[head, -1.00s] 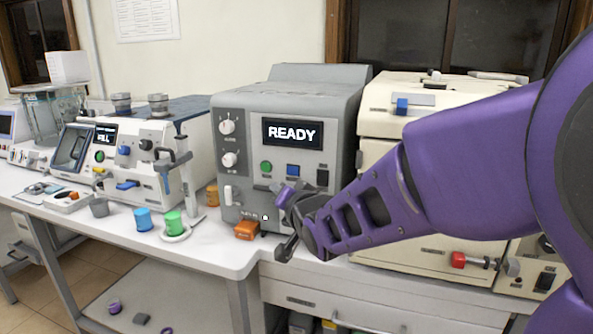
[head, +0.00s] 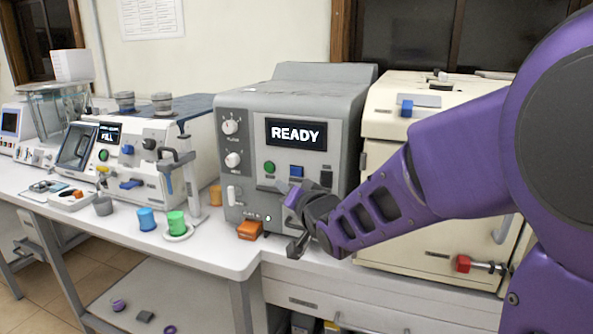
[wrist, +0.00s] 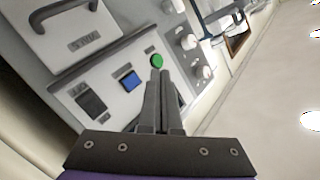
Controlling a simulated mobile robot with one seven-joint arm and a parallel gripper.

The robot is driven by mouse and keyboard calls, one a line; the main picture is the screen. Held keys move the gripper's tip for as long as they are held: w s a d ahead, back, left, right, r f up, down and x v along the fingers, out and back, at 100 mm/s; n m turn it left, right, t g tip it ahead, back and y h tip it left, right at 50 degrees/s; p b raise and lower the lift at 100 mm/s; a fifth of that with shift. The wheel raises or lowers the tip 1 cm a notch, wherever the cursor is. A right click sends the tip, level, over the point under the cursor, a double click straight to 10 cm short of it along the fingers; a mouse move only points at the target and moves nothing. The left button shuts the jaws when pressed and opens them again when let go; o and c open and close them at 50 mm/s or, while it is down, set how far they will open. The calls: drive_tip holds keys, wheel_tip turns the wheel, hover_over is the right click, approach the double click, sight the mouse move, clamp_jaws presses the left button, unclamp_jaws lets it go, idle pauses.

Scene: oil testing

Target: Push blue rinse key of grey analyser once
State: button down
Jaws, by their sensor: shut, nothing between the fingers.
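The grey analyser (head: 243,104) stands on the bench, its screen (head: 296,134) reading READY. Its blue key (head: 296,171) is on the front panel below the screen, between a green key (head: 269,167) and a black switch (head: 326,178). The blue key also shows in the wrist view (wrist: 129,80), uncovered. My gripper (wrist: 160,76) is shut and empty. In the wrist view its fingertips appear just below the green key and right of the blue key. In the head view my gripper (head: 284,187) is in front of the panel, below the keys. Whether it touches the panel cannot be told.
An orange block (head: 250,230) lies at the analyser's foot. A cream cabinet (head: 385,205) stands close on the right, behind my arm. Knobs (head: 232,160) stick out left of the keys.

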sight(290, 171)
drive_tip(key=shift+w+d+p, duration=0.2)
drive_tip(key=shift+w+d, duration=0.1)
drive_tip(key=shift+w, duration=0.6)
drive_tip(key=shift+w+d+p, duration=0.25)
drive_tip(key=shift+w+d, duration=0.1)
drive_tip(key=shift+w, duration=0.5)
drive_tip(key=shift+w+d+p, duration=0.2)
drive_tip(key=shift+w+d, duration=0.1)
drive_tip(key=shift+w, duration=0.6)
drive_tip(key=shift+w, duration=0.15)
drive_tip(key=shift+w+d, duration=0.15)
drive_tip(key=shift+w, duration=0.1)
drive_tip(key=shift+w+d, duration=0.15)
drive_tip(key=shift+w, duration=0.25)
idle(0.5)
drive_tip(key=shift+s, duration=0.15)
drive_tip(key=shift+s+a, duration=0.3)
drive_tip(key=shift+s, duration=0.35)
drive_tip(key=shift+s, duration=0.1)
drive_tip(key=s, duration=0.1)
drive_tip(key=s+a+b, duration=0.1)
drive_tip(key=s, duration=0.2)
drive_tip(key=shift+s+a, duration=0.25)
drive_tip(key=shift+a, duration=0.1)
